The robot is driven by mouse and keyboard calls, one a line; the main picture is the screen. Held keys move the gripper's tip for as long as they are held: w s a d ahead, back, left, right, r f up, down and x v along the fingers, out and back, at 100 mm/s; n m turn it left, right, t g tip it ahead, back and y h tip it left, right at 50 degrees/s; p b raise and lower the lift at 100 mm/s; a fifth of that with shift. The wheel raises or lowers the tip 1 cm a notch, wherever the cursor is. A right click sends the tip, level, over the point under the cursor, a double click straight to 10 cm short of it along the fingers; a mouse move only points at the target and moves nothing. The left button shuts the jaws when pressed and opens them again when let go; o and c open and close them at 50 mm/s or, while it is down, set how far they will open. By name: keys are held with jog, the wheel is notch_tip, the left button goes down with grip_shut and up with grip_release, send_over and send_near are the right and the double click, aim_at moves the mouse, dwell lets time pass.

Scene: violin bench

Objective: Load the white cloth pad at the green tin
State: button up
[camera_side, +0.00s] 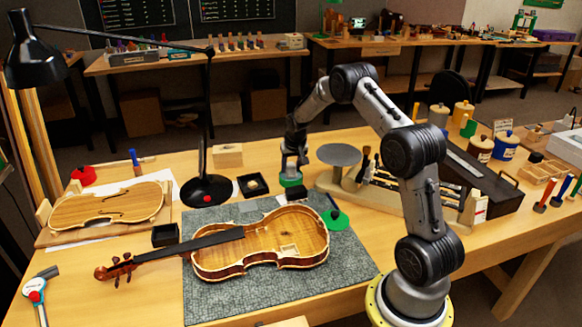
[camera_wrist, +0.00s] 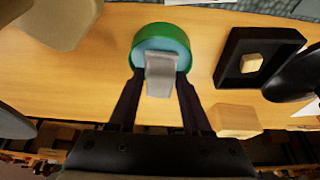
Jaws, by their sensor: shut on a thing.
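The green tin (camera_side: 291,180) stands on the bench behind the grey mat. In the wrist view the round green tin (camera_wrist: 137,52) is open, with a pale blue surface inside. My gripper (camera_side: 292,160) is above the tin, pointing down. In the wrist view my gripper (camera_wrist: 161,82) is shut on the white cloth pad (camera_wrist: 160,78), which looks light grey between the two dark fingers. The pad's far end overlaps the tin's blue inside in the picture. I cannot tell whether it touches that surface. The pad is hard to make out in the side view.
A black tray (camera_side: 241,193) with a small block and a black lamp base (camera_side: 207,191) stand left of the tin. A grey disc (camera_side: 338,154) on a stand is to the right.

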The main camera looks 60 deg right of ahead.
aim_at(291, 165)
jog(key=shift+f, duration=0.6)
dwell(1.0)
jog(key=shift+r, duration=3.55)
